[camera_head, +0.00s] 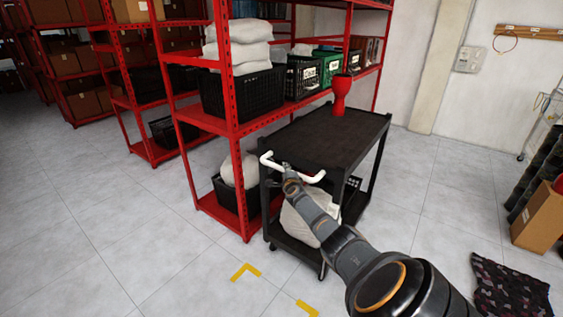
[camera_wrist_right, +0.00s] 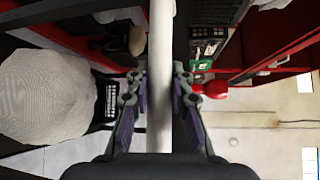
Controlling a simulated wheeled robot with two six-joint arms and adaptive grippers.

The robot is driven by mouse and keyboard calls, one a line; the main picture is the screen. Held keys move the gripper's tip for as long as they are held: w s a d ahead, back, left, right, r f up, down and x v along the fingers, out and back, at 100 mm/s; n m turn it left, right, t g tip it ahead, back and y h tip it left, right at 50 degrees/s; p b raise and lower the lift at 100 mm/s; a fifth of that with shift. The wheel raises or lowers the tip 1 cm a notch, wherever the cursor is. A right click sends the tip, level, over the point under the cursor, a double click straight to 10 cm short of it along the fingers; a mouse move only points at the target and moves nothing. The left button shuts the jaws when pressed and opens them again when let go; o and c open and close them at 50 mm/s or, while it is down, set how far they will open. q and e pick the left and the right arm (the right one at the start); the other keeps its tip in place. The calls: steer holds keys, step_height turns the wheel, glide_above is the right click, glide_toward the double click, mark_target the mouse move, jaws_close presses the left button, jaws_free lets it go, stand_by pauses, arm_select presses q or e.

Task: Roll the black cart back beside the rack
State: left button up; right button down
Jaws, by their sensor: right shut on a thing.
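The black cart (camera_head: 318,139) stands close beside the red rack (camera_head: 237,139), its long side along the rack's front. A red goblet drum (camera_head: 341,95) stands upright on its top shelf, toward the far end. A white sack (camera_head: 306,217) lies on its lower shelf. The cart's white handle (camera_head: 268,160) is at the near end. My right gripper (camera_head: 287,168) is at this handle. In the right wrist view the white bar (camera_wrist_right: 160,85) runs between the fingers of the gripper (camera_wrist_right: 160,95), which is shut on it. My left gripper is not in view.
Black crates (camera_head: 243,94) and white sacks (camera_head: 237,54) fill the rack. Yellow corner marks (camera_head: 246,272) are on the floor in front of the cart. A cardboard box (camera_head: 540,217) and a dark patterned mat (camera_head: 510,287) lie at the right. The floor at the left is clear.

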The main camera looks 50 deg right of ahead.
steer(key=shift+d+r, duration=0.1)
steer(key=shift+d, duration=0.1)
steer(key=c, duration=1.2)
jaws_free()
steer(key=shift+o, duration=0.2)
steer(key=shift+a, duration=0.1)
